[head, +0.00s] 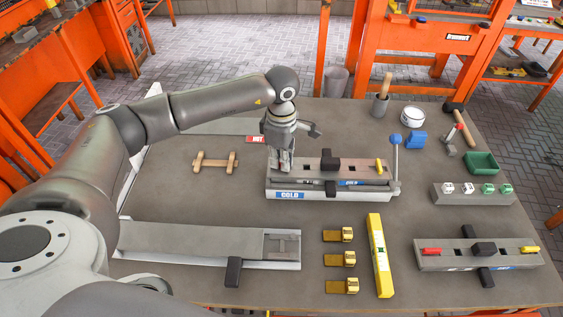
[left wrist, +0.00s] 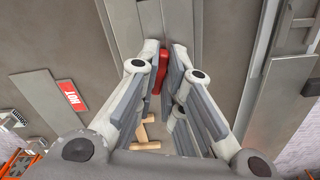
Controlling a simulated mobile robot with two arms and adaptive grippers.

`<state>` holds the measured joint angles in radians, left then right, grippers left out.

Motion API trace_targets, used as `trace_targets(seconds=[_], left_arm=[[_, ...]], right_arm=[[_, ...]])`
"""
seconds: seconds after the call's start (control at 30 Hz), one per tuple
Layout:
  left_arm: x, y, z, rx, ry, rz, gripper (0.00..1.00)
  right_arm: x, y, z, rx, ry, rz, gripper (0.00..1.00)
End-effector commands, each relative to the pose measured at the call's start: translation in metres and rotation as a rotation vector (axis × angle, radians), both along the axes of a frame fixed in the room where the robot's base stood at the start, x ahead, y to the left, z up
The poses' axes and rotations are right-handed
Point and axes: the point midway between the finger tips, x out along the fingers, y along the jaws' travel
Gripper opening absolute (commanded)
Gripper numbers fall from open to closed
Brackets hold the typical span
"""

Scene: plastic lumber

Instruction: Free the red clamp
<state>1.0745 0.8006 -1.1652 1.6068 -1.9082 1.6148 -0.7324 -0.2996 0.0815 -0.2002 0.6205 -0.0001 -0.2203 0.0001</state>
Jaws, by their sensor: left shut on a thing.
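My left gripper (head: 281,166) reaches down onto the left end of the grey fixture (head: 318,194) with a blue COLD label. In the left wrist view its fingers (left wrist: 163,62) are shut on a red clamp (left wrist: 161,72), whose red part shows between the fingertips. In the head view the gripper hides this clamp. I cannot tell whether it still touches the fixture. A yellow clamp (head: 379,166) sits at the fixture's right end, and a black block (head: 330,164) in its middle. My right gripper is not in view.
A second fixture (head: 460,262) at the front right bears another red clamp (head: 430,250) and a yellow one. A blue-knobbed lever (head: 396,145) stands beside the COLD fixture. A yellow level (head: 380,255) and several yellow pieces lie in front. The table left of the wooden piece (head: 214,162) is clear.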

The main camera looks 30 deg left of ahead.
Motion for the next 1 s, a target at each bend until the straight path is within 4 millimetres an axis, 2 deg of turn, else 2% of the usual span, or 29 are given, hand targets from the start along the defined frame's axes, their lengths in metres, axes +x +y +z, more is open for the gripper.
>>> trace_targets(seconds=[0.37,0.7,1.0], left_arm=[[-0.0008,0.0013,-0.0006,0.004,0.003,0.04,0.0],[-0.0014,0.0008,-0.0013,0.002,0.004,0.334,0.0],[-0.0016,0.0005,-0.0014,0.002,0.005,0.382,0.0]], right_arm=[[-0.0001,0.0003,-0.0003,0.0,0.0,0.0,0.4],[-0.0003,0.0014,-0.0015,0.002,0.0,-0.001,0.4],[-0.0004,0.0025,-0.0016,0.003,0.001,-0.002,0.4]])
